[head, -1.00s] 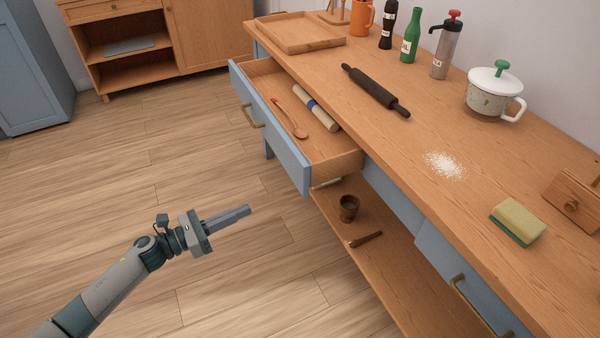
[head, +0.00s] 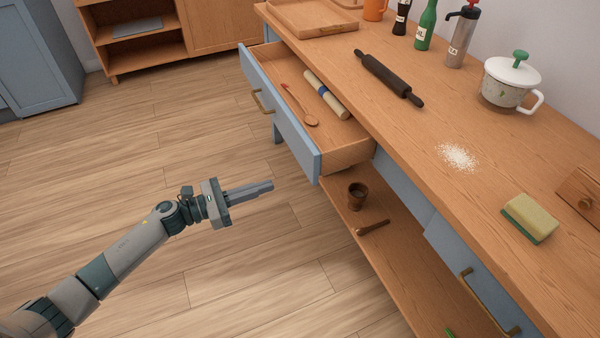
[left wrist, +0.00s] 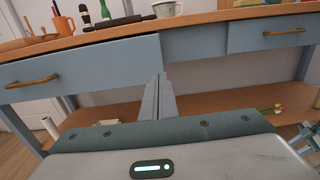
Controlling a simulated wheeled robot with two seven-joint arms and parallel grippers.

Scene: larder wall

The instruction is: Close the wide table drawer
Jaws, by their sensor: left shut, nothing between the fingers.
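The wide table drawer (head: 290,127) has a blue front and a brass handle, and it stands pulled out from the wooden table (head: 416,128). Inside it lie a wooden spoon (head: 302,108) and a pale roll with a blue band (head: 326,95). My left gripper (head: 270,187) is shut and empty, over the floor in front of the drawer and apart from it. In the left wrist view the shut fingers (left wrist: 158,100) point toward the table, near the right end of the blue drawer front (left wrist: 85,70). My right gripper is not in view.
A second drawer (head: 470,275) to the right looks closed. A lower shelf (head: 350,220) holds a small brown cup (head: 357,195) and a wooden tool. On the tabletop are a dark rolling pin (head: 388,78), a lidded pot (head: 508,82) and a sponge (head: 530,218). The floor in front is clear.

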